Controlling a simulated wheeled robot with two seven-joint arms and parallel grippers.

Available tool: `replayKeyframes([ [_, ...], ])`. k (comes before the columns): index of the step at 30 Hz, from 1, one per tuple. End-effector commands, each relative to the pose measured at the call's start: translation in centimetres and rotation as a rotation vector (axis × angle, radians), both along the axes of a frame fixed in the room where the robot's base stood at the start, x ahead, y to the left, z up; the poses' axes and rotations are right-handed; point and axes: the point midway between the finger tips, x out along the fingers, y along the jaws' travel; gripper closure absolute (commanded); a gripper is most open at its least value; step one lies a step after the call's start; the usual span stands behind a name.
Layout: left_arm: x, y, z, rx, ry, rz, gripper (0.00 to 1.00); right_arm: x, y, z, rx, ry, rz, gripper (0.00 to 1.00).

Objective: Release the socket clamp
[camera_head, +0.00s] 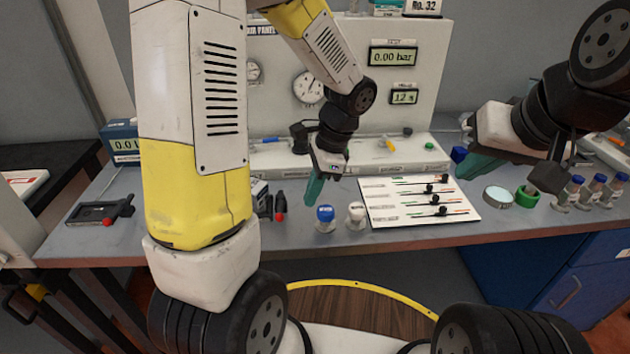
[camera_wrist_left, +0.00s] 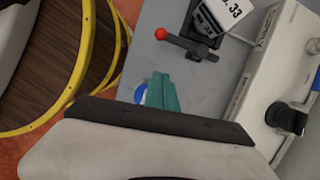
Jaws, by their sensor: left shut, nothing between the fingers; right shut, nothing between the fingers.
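A black clamp with a red ball-ended lever (camera_head: 280,216) stands on the bench, partly hidden behind my left arm. Its red ball (camera_wrist_left: 160,34) and black lever show clearly in the left wrist view, beside a box with a "33" label (camera_wrist_left: 222,14). I cannot tell whether the clamp is closed. My left gripper (camera_head: 312,190) is shut and empty above the bench, right of the clamp and apart from it. Its teal fingers also show in the left wrist view (camera_wrist_left: 162,92). My right gripper (camera_head: 482,166) is shut and empty, over the right side of the bench.
A blue-capped bottle (camera_head: 325,217) and a white-capped one (camera_head: 355,214) stand near the left gripper. A white board with sliders (camera_head: 415,214) lies to their right. Another red-knobbed black fixture (camera_head: 95,213) sits at far left. The gauge panel (camera_head: 425,110) rises behind.

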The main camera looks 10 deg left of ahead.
Motion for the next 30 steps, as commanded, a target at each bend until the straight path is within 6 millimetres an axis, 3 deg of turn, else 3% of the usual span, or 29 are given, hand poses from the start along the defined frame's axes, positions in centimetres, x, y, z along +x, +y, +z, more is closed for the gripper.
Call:
replayKeyframes([
  [1, 0.3, -0.3, 1.5, -0.002, -0.009, 0.001, 1.00, 0.0, 0.0, 0.0, -0.001, 0.001, 0.001, 1.00],
  [6, 0.6, -1.4, 4.9, -0.002, -0.006, 0.000, 1.00, 0.0, 0.0, 0.0, -0.001, 0.000, 0.001, 1.00],
  [12, 0.8, -2.2, 7.5, -0.001, -0.004, 0.001, 1.00, 0.0, 0.0, 0.0, -0.001, 0.000, 0.001, 1.00],
  [30, 0.1, -1.9, 9.1, -0.025, -0.045, 0.059, 1.00, 0.0, 0.0, 0.0, -0.001, 0.000, 0.001, 1.00],
])
